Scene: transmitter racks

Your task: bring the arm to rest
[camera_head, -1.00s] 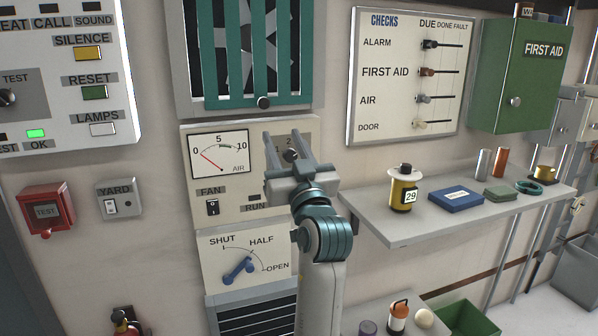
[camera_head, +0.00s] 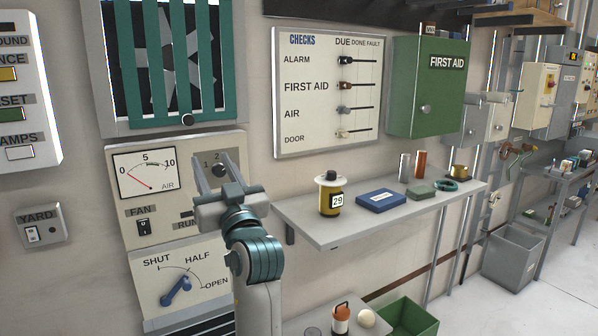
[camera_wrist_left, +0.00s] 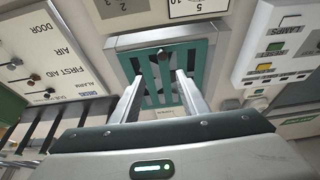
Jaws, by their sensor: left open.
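My left gripper (camera_head: 215,172) is raised in front of the fan panel (camera_head: 187,225), just below the teal louvre (camera_head: 172,60). Its two fingers point up and stand apart with nothing between them. It covers part of the panel around the 1-2 knob (camera_head: 219,170). In the left wrist view the open fingers (camera_wrist_left: 158,92) show against the louvre (camera_wrist_left: 163,75), and I see no contact. My right gripper is in neither view.
A shelf (camera_head: 330,236) to the right holds a yellow lantern-like item (camera_head: 330,198), a blue box (camera_head: 381,200) and small items. A checks board (camera_head: 328,90) and green first aid cabinet (camera_head: 430,85) hang above. A green bin (camera_head: 410,320) stands below.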

